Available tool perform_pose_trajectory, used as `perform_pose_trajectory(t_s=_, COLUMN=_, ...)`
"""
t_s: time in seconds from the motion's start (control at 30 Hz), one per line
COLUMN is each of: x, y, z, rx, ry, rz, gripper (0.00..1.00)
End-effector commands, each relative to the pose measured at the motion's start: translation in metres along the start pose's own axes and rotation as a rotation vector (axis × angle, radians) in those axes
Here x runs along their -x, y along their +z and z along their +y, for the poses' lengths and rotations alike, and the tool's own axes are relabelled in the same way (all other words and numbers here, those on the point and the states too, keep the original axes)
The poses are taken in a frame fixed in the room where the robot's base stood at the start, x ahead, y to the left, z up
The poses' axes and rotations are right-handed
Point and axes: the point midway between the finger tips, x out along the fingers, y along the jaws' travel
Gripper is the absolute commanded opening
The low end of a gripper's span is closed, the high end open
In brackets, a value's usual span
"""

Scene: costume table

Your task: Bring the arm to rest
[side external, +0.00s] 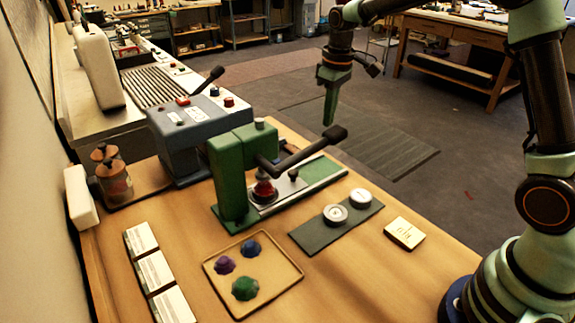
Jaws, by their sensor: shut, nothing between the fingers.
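My gripper (330,106) is in the side external view, at the upper middle. It points down and hangs in the air beyond the table's far right edge. Its fingers are shut with nothing between them. My arm reaches to it from the right side of the picture. The gripper is apart from everything on the wooden table (350,262).
A green press (232,172) with a black-knobbed lever stands mid-table, with a grey machine behind it. A tan tray (280,283) holds three coloured pieces. A dark mat (310,238) carries two round white pieces. A cream block (404,233) lies to the right.

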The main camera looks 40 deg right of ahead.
Motion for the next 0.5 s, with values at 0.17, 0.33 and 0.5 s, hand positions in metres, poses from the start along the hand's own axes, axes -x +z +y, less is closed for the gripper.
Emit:
perform_pose_trajectory(t_s=0.17, x=0.052, y=0.032, z=0.002, rx=-0.145, ry=0.019, rz=0.053, gripper=0.0)
perform_pose_trajectory(t_s=0.33, x=0.079, y=0.061, z=-0.021, rx=-0.171, ry=0.034, rz=0.127, gripper=0.0)
perform_pose_trajectory(t_s=0.5, x=0.096, y=0.094, z=-0.043, rx=-0.196, ry=0.045, rz=0.209, gripper=0.0)
